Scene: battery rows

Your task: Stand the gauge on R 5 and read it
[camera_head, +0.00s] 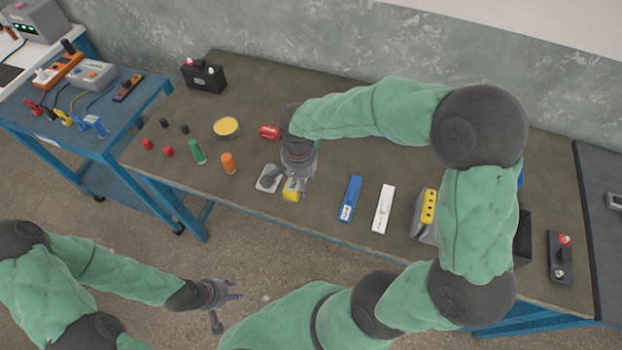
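My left gripper (236,291) hangs empty in front of the table, over the floor, with its fingers apart. My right gripper (301,191) points down at the table's front middle. A yellow block (290,192) is at its fingertips; I cannot tell whether it is gripped. A pale plate with a dark piece on it (268,179) lies just left of that gripper. Which thing is the gauge is not clear, and no R 5 label is readable. A black box with red and pale terminals (205,79) stands at the back left. A dark block with two terminals (561,256) is at the right.
A green cylinder (197,152), an orange cylinder (228,163) and a yellow-topped dish (226,127) stand left. Blue (349,198) and white (382,208) strips lie right of the gripper. My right arm hides much of the table's right half. A blue side table (92,146) holds leads.

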